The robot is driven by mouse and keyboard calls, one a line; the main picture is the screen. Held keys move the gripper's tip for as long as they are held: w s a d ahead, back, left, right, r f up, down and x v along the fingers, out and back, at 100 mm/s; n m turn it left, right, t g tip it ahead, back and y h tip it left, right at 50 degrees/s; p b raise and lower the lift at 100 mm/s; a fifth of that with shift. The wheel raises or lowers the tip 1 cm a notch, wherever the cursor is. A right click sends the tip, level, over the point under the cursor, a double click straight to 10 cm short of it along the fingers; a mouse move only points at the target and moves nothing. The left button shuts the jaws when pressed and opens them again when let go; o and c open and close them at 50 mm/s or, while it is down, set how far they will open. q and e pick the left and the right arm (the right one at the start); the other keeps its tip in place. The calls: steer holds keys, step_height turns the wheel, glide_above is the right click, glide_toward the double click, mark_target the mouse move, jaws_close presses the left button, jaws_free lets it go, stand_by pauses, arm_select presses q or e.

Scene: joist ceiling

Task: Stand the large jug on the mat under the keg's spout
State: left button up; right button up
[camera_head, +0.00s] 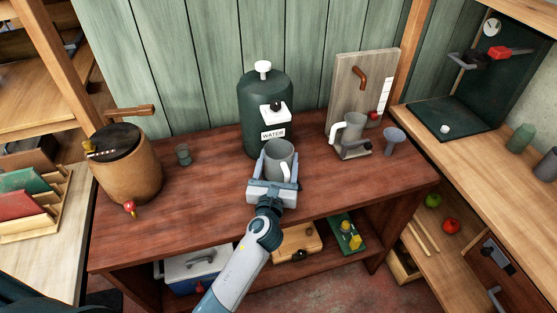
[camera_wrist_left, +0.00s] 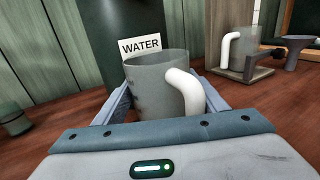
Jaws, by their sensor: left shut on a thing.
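A grey jug (camera_head: 279,158) with a white handle is between the fingers of my left gripper (camera_head: 276,172), which is shut on it. It is upright, in front of a dark green tank (camera_head: 265,92) labelled WATER. In the left wrist view the jug (camera_wrist_left: 157,85) covers the tank's foot, and the gripper (camera_wrist_left: 165,98) has a finger on each side of it. I cannot tell whether the jug touches the table. A brown round keg (camera_head: 127,170) with a red tap (camera_head: 130,208) stands at the table's left. I make out no mat. My right gripper is out of view.
A second grey jug (camera_head: 350,130) with a white handle stands by an upright wooden board (camera_head: 362,85). A grey funnel-like cup (camera_head: 393,140) is right of it. A small green glass (camera_head: 183,154) stands between keg and tank. The red-brown table (camera_head: 205,215) is bare at its front left.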

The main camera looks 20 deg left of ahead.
arm_select(q)
steer(key=shift+a+f+b, duration=0.15)
steer(key=shift+f+b, duration=0.15)
steer(key=shift+f, duration=0.1)
steer(key=o, duration=1.4)
steer(key=shift+f, duration=0.15)
steer(key=shift+a, duration=0.1)
